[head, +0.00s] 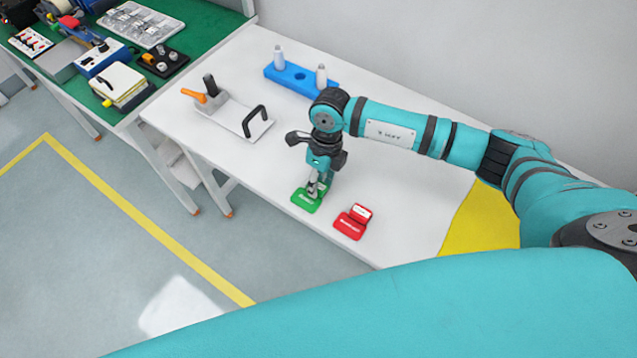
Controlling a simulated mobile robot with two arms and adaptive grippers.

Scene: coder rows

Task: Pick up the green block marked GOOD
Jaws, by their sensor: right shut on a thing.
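The green block (306,201) lies on the white table near its front edge, with a small white marking on it that is too small to read. My right gripper (316,190) points down from above and is shut on the green block, with its fingers at the block's upper part. The block looks to be at table height; I cannot tell whether it is clear of the surface. My left gripper is not in view.
A red block (352,221) with a white-topped part lies just right of the green one. A grey plate with a black handle (235,118) and a blue holder (292,77) stand farther back. A yellow area (480,222) lies at the right. A green-topped bench (195,22) adjoins at left.

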